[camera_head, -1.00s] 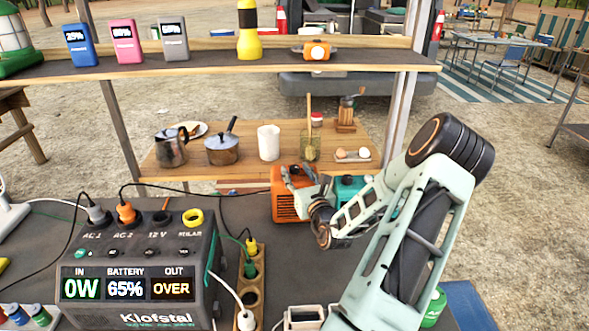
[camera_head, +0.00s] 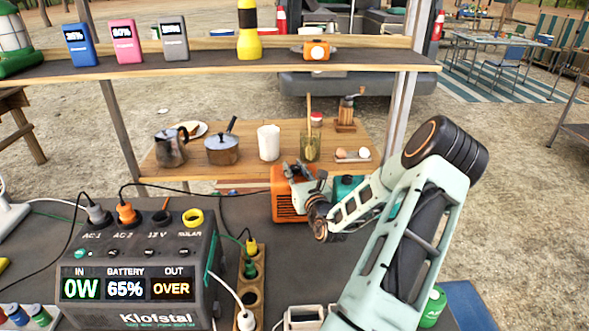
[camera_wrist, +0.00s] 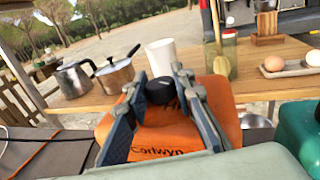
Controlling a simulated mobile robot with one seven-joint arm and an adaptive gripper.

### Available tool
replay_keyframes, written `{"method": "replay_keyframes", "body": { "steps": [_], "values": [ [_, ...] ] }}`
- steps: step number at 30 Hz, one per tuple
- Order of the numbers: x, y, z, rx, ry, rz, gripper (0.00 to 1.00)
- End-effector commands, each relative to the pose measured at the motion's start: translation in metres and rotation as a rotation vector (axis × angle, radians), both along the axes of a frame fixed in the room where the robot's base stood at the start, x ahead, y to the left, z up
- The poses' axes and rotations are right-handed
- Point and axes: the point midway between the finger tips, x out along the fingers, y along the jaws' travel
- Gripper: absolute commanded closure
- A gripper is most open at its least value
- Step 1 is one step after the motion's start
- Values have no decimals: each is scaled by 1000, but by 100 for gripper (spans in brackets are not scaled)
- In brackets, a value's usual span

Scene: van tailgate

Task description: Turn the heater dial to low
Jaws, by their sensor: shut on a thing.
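The orange heater (camera_head: 290,207) stands on the dark counter, with "Cortwyn" on its side in the wrist view (camera_wrist: 172,140). Its black dial (camera_wrist: 160,91) sits on top, near the middle. My gripper (camera_head: 296,174) is over the heater's top. In the wrist view my two fingers (camera_wrist: 160,86) stand on either side of the dial and are shut on it. The dial's setting is not readable, and in the head view my fingers hide it.
A teal object (camera_head: 347,187) stands close right of the heater. The power station (camera_head: 140,270) at front left reads 0W in, 65% battery, OVER out. A power strip (camera_head: 249,290) and cables lie left of my arm. A shelf (camera_head: 200,69) spans above.

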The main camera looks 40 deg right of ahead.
Motion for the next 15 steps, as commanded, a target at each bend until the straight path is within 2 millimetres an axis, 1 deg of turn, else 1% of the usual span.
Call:
{"method": "replay_keyframes", "body": {
  "steps": [8, 15],
  "values": [
    [0, -1, 0, -2, 2, 57, 100],
    [-1, -2, 0, -5, 3, 201, 100]
  ]
}}
